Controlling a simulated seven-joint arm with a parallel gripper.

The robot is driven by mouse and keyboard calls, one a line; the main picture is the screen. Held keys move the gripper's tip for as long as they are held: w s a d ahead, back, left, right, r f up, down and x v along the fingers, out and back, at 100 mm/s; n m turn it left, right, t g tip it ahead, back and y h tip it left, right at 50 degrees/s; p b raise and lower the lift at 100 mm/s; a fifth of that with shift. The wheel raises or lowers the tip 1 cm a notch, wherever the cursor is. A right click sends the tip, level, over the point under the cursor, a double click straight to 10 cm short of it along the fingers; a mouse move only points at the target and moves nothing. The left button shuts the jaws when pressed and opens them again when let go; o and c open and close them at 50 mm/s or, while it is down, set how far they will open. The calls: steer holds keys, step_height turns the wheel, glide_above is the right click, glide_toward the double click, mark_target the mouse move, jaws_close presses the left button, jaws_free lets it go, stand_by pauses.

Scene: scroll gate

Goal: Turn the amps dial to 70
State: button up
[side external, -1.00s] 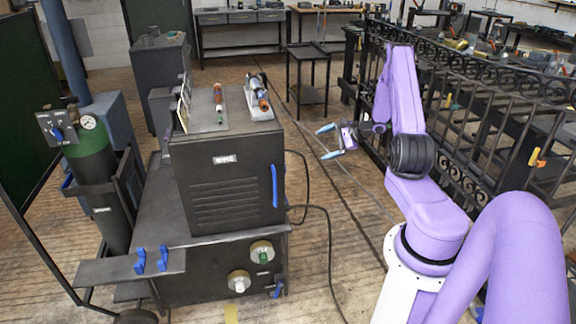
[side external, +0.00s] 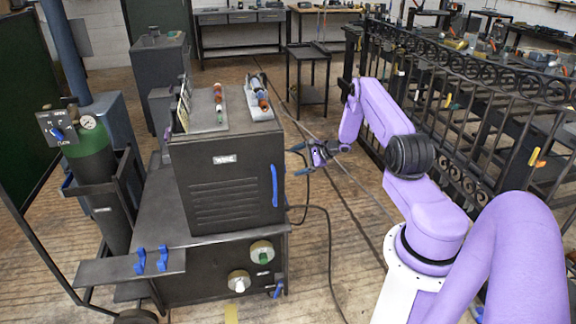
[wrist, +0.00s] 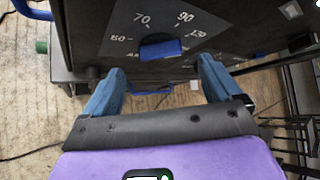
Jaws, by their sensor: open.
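The amps dial (wrist: 160,48) shows in the wrist view as a blue bar knob on a dark panel, lying nearly level. Numbers 70 and 90 stand above it, with a partly blurred 50 at its left. I cannot tell which number it points to. My gripper (wrist: 160,87) is open and empty, its blue fingers below and to either side of the knob, apart from it. In the side external view my gripper (side external: 299,160) is at the right of the dark welding machine (side external: 225,180); the dial face is hidden there.
A blue handle (side external: 274,185) and black cables (side external: 325,230) are on the machine's right. A gas cylinder (side external: 92,165) stands at its left. An iron gate (side external: 460,110) runs behind my arm. Open floor lies between machine and gate.

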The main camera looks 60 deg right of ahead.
steer(key=shift+x, duration=2.6)
steer(key=c, duration=1.1)
